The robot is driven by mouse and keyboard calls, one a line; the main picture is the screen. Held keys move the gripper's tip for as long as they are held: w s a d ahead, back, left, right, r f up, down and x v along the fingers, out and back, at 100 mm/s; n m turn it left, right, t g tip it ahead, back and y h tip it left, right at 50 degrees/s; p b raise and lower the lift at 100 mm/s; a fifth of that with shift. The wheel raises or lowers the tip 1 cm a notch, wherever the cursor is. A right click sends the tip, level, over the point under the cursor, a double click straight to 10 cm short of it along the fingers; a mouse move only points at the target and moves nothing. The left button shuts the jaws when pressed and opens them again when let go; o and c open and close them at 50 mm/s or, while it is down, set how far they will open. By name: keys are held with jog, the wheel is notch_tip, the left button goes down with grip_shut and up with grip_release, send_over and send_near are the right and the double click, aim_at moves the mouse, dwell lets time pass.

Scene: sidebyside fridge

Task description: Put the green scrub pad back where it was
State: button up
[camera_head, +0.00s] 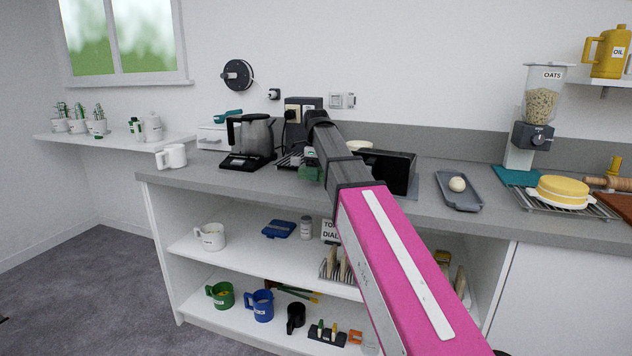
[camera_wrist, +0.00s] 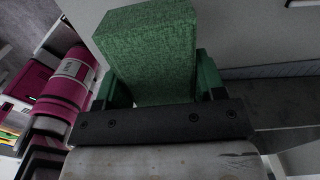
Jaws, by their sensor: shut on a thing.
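The green scrub pad (camera_wrist: 150,50) is a thick, rough-textured green block in the wrist view. My gripper (camera_wrist: 163,78) is shut on it, with a green finger on each side, and the pad sticks out beyond them. In the head view my arm reaches over the grey counter, and its far end is beside the black kettle. A small green patch (camera_head: 310,172) shows left of my arm there, low over the counter; I cannot tell whether it is the pad or my fingers. My arm hides part of the counter behind it.
The kettle (camera_head: 250,140) stands left of my arm, with a white mug (camera_head: 172,157) further left. A dark upright panel (camera_head: 388,172) and a grey tray (camera_head: 458,190) stand to the right. Open shelves (camera_head: 255,258) below hold mugs and racks.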

jog(key=shift+f, duration=1.7)
jog(key=o, duration=0.9)
jog(key=shift+f, duration=0.1)
notch_tip(320, 180, up, 12)
jog(key=shift+r, duration=0.15)
